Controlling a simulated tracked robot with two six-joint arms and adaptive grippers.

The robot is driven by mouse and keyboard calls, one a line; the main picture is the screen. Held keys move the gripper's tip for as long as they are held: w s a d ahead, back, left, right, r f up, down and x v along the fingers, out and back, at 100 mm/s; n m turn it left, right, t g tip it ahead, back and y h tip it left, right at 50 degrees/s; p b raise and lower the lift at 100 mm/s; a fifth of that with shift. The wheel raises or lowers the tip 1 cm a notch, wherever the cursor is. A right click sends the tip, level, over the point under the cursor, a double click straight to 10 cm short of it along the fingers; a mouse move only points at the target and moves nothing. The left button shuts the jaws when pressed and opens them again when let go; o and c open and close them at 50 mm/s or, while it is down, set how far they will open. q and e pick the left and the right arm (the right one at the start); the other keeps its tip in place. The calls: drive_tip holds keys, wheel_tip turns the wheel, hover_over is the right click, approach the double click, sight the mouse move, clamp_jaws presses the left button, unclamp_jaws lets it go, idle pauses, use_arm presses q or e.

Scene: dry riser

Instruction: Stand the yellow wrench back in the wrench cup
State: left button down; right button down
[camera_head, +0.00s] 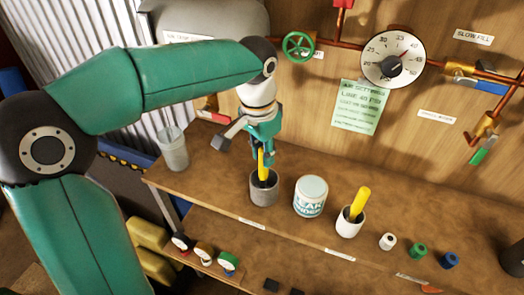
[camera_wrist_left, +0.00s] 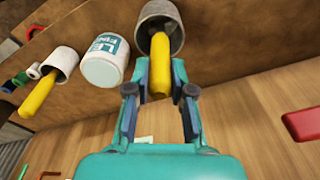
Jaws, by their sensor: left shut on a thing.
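My left gripper (camera_head: 263,151) is shut on the yellow wrench (camera_head: 262,168) and holds it above the grey cup (camera_head: 264,193), with its lower end inside the cup mouth. In the left wrist view, the yellow wrench (camera_wrist_left: 160,62) runs from between the fingers of my left gripper (camera_wrist_left: 160,92) into the grey cup (camera_wrist_left: 158,12). Its lower end is hidden inside, so I cannot tell whether it touches the bottom. My right gripper is not in view.
A labelled tub (camera_head: 310,196) stands right of the grey cup. A white cup (camera_head: 348,226) holds another yellow handle (camera_head: 359,202). A clear cup (camera_head: 172,148) stands at the left shelf end. Several small coloured parts, including a green one (camera_head: 418,250), lie at right. Pipes and a gauge (camera_head: 392,58) are behind.

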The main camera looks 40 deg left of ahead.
use_arm(q)
drive_tip(key=shift+f, duration=0.1)
drive_tip(key=c, duration=0.9)
unclamp_jaws()
drive_tip(key=r, duration=0.8)
drive_tip(key=s+r, duration=0.1)
drive_tip(key=r, duration=0.3)
drive_tip(key=shift+a, duration=0.1)
